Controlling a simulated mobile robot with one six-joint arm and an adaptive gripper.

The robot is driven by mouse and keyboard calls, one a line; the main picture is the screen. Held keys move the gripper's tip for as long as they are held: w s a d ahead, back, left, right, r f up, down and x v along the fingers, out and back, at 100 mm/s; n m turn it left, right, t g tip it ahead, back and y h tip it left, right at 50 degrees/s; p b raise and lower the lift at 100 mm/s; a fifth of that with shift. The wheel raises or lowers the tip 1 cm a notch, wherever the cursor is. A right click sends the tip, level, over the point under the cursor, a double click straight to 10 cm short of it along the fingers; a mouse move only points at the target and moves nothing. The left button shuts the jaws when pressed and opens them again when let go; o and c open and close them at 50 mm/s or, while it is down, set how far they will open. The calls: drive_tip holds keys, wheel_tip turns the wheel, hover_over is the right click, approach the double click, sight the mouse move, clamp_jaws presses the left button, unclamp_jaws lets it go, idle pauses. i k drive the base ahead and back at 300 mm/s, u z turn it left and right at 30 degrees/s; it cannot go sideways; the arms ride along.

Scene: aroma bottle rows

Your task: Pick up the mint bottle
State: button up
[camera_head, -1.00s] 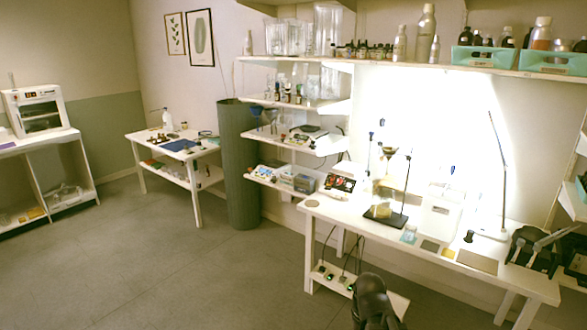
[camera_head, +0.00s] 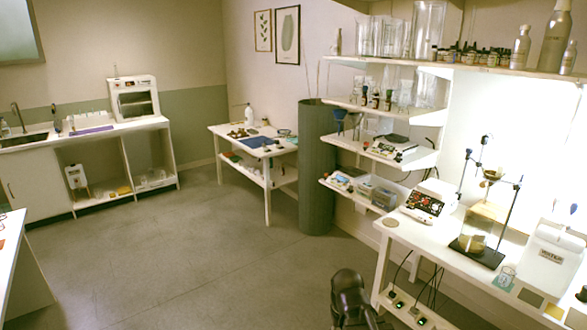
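I cannot pick out the mint bottle, as the labels are too small to read. Several small dark bottles (camera_head: 470,56) stand in a row on the top wall shelf at the right. A few more small dark bottles (camera_head: 376,101) stand on the shelf below. A dark rounded part of my arm, seemingly with my gripper (camera_head: 351,297), shows at the bottom, over the floor and apart from all bottles. Its fingers cannot be made out.
A white workbench (camera_head: 405,237) with a stand and devices runs along the right. A grey-green column (camera_head: 316,170) stands beside the shelves. A small white table (camera_head: 232,134) and a sink counter (camera_head: 95,128) are farther back. The floor (camera_head: 190,255) in the middle is clear.

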sight(388, 104)
drive_tip(key=u, duration=0.35)
drive_tip(key=i, duration=0.8)
drive_tip(key=u, duration=0.35)
drive_tip(key=i, duration=1.55)
drive_tip(key=z, duration=0.55)
drive_tip(key=i, duration=0.6)
drive_tip(key=z, duration=1.05)
drive_tip(key=i, duration=0.75)
drive_tip(key=z, duration=0.45)
